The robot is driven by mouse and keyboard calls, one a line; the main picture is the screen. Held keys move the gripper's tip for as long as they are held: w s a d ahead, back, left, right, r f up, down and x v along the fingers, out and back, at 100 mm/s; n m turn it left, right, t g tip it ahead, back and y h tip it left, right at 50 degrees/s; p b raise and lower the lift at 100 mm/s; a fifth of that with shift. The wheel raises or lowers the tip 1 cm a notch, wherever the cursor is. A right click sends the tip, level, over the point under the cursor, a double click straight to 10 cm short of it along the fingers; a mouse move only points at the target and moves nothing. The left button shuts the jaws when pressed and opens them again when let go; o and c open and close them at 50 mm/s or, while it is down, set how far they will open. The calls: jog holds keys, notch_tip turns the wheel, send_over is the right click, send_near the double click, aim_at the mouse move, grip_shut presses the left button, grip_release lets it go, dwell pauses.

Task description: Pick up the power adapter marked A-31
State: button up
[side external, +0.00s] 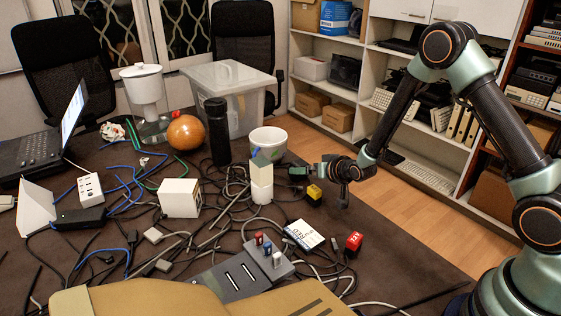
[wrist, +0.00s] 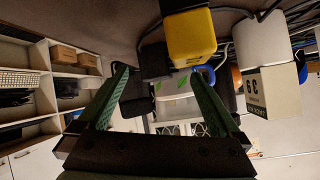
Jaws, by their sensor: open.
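No label that I can read says A-31. In the side external view a yellow and black adapter (side external: 314,193) sits on the table, just below my gripper (side external: 320,183). A red and black adapter (side external: 354,241) with white marks too small to read stands nearer the front. A cream block (wrist: 270,92) with partly readable dark marks is to the right of the fingers.
Tangled cables cover the table (side external: 400,272). A white cup (side external: 268,140), black bottle (side external: 217,130) and orange ball (side external: 186,132) stand behind. A grey unit with switches (side external: 238,272) and cardboard (side external: 150,298) are in front. The table's right edge is close to my arm.

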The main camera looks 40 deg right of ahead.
aim_at(300, 180)
jog(key=shift+r+x, duration=0.2)
jog(key=shift+x, duration=2.5)
jog(key=shift+w, duration=0.1)
jog(key=c, duration=1.4)
